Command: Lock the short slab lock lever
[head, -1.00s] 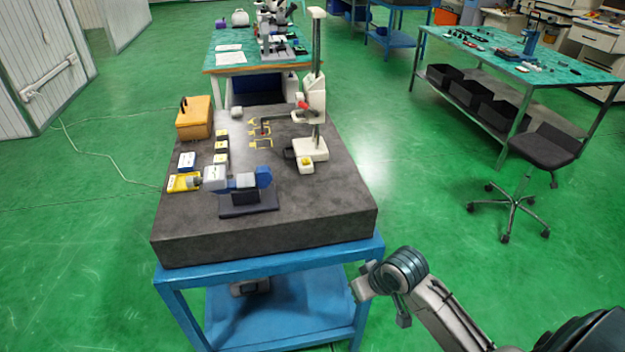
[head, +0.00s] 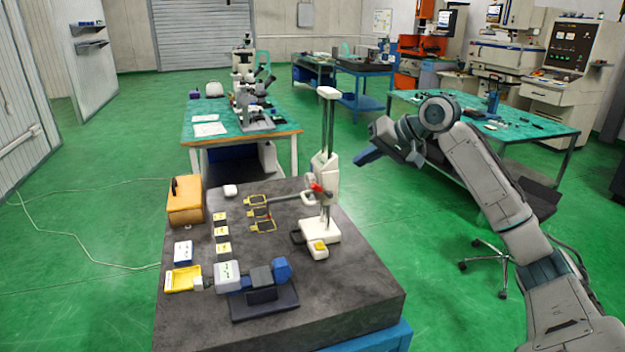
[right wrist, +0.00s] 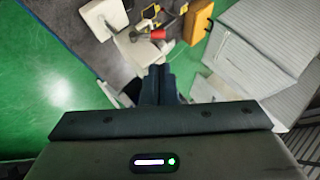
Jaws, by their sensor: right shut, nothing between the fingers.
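A white measuring stand (head: 323,175) with dark upright columns stands on the right of the dark stone slab (head: 345,290). A small red lever or knob (head: 317,187) sits on its carriage, where a horizontal arm meets it. I cannot tell whether it is locked. The red part also shows in the right wrist view (right wrist: 157,34), beyond the fingertips. My right gripper (head: 366,158) is shut and empty, in the air to the right of the stand and apart from it. Its closed fingers show in the right wrist view (right wrist: 158,72). My left gripper is not in view.
The slab also carries an orange box (head: 186,208), yellow-framed pieces (head: 262,226), small white-and-yellow blocks, a yellow tray (head: 183,279) and a blue-grey micrometer device (head: 262,276). A teal-topped table with microscopes (head: 250,105) stands behind.

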